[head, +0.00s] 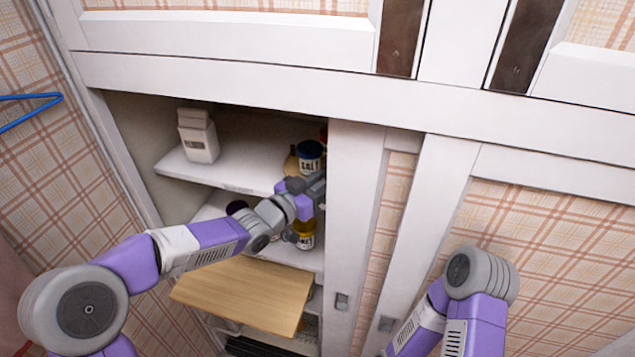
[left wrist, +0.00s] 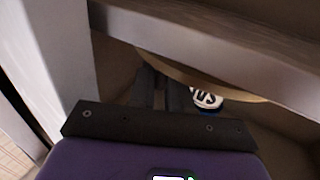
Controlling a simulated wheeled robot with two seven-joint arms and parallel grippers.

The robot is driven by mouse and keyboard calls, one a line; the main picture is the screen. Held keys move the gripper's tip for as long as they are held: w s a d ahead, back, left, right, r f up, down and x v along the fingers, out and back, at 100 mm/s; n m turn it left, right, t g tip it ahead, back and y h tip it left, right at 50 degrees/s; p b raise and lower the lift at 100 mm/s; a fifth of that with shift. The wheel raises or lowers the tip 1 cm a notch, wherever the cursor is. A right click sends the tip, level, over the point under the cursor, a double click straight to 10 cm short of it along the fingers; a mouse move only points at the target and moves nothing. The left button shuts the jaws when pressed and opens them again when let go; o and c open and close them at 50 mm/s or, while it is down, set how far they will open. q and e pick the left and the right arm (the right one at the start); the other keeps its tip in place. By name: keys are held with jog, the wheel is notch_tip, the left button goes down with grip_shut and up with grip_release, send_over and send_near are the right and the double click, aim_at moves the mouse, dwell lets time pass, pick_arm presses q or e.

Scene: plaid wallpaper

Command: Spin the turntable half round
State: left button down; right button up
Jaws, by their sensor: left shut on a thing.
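The turntable (left wrist: 190,82) shows in the left wrist view as a curved tan rim behind a pale shelf edge. A jar (left wrist: 207,98) with a white label and blue lid stands by that rim, upside down in this view. In the head view a blue-lidded jar (head: 310,158) stands on the upper shelf at the right of the open cupboard. My left gripper (left wrist: 162,84) reaches in there, its narrow fingers at the rim and shut on it. In the head view my own wrist hides the fingers and most of the turntable. My right gripper is outside the view.
A white carton (head: 198,136) stands at the left on the upper shelf (head: 232,180). A yellow-topped jar (head: 304,232) is on the shelf below. A wooden board (head: 245,293) juts out beneath. The white cupboard post (head: 352,220) stands close right of my left gripper.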

pick_arm(q)
jog(key=c, duration=1.3)
grip_release()
jog(key=shift+p+v, duration=0.3)
jog(key=shift+v, duration=3.5)
